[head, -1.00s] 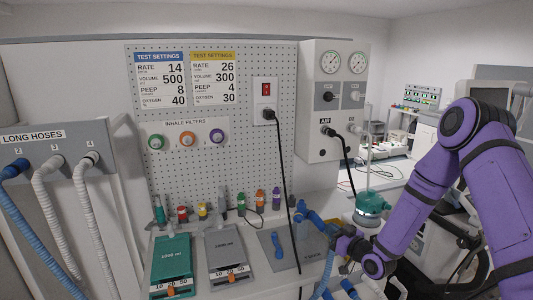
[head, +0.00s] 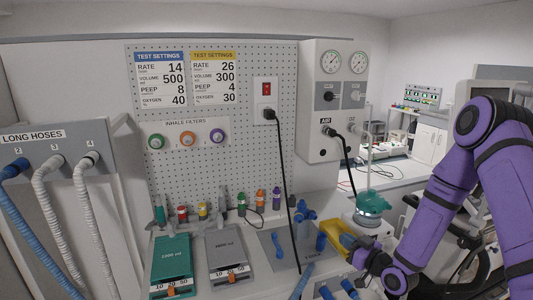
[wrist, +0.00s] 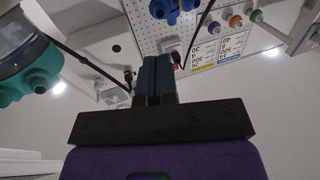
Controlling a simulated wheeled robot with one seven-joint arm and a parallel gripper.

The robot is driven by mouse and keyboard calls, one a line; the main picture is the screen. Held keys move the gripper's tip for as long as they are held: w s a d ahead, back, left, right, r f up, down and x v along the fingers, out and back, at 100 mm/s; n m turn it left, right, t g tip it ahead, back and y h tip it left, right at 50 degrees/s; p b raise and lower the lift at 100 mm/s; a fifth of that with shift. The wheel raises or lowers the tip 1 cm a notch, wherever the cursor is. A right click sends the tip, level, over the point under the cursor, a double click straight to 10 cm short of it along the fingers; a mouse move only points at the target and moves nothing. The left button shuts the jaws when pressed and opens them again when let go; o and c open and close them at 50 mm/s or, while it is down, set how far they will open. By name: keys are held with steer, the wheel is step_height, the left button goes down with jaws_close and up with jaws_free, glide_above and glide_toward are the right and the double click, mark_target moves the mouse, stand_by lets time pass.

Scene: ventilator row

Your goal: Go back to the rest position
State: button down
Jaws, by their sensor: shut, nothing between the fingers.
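My gripper (wrist: 153,82) shows in the wrist view with its two dark fingers together and nothing between them. In the head view my purple arm reaches down from the right, and my gripper (head: 350,244) is low at the right of the bench, in front of the yellow tray (head: 337,227). A blue connector piece (wrist: 176,10) lies beyond the fingertips in the wrist view, apart from them as far as I can tell. The teal-topped humidifier (head: 371,203) stands behind my gripper and also shows at the left of the wrist view (wrist: 35,75).
A grey mat (head: 283,237) with blue pieces lies left of my gripper. Teal (head: 171,257) and grey (head: 227,250) test lungs lie further left. A black cable (head: 284,180) hangs from the wall socket. The gas panel (head: 322,100) stands behind. Room above the bench is open.

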steer(key=shift+s+d, duration=0.15)
steer(key=shift+s, duration=0.1)
steer(key=d+r+g+h, duration=0.3)
steer(key=r+h, duration=0.2)
steer(key=r, duration=0.7)
steer(key=s+d+r+m+g+h, duration=0.1)
steer(key=s+d+r+h, duration=0.1)
steer(key=s+r, duration=0.3)
steer(key=s+d+r+m+g+h, duration=0.1)
steer(key=s+r+h, duration=0.1)
steer(key=r, duration=0.5)
steer(key=s+r+m+g, duration=0.1)
steer(key=s+r, duration=0.2)
steer(key=s, duration=0.6)
steer(key=s+r+m+g, duration=0.2)
steer(key=s+r, duration=0.1)
steer(key=s, duration=0.6)
steer(key=s+r+m+g, duration=0.1)
steer(key=s+r, duration=0.2)
steer(key=s, duration=0.7)
steer(key=shift+a+r+m+g+h, duration=0.25)
steer(key=shift+a+m+g+h, duration=0.05)
steer(key=shift+g+h, duration=0.1)
steer(key=shift+s, duration=0.1)
